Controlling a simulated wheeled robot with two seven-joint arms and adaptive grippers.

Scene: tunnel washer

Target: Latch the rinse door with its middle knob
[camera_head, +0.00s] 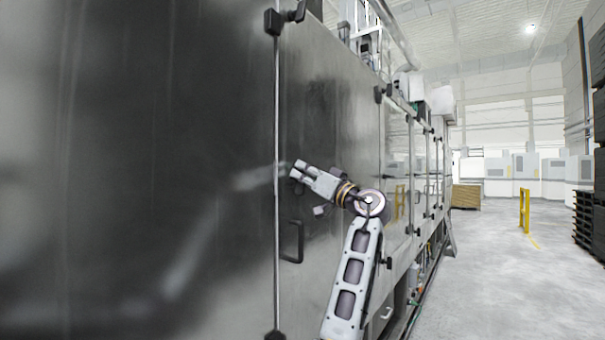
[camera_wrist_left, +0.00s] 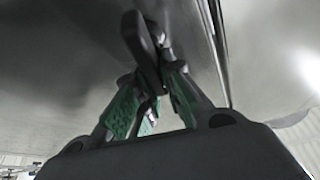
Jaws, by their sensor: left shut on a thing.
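A large steel door panel (camera_head: 330,110) with a black bar handle (camera_head: 299,243) stands to the right of a vertical seam. My left gripper (camera_head: 297,172) is at the seam, about halfway up, above that handle. In the left wrist view my left gripper (camera_wrist_left: 150,85) has its green-padded fingers closed on a dark elongated knob (camera_wrist_left: 143,48), which reaches out past the fingertips. In the head view this middle knob is mostly hidden by the gripper. A top knob (camera_head: 273,22) and a bottom knob (camera_head: 275,335) sit on the same seam. My right gripper is not in view.
A dark steel panel (camera_head: 130,150) fills the left of the head view. More machine doors run away to the right. The grey floor (camera_head: 490,285) on the right is open, with a yellow post (camera_head: 524,210) and dark stacked racks (camera_head: 590,215) beyond.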

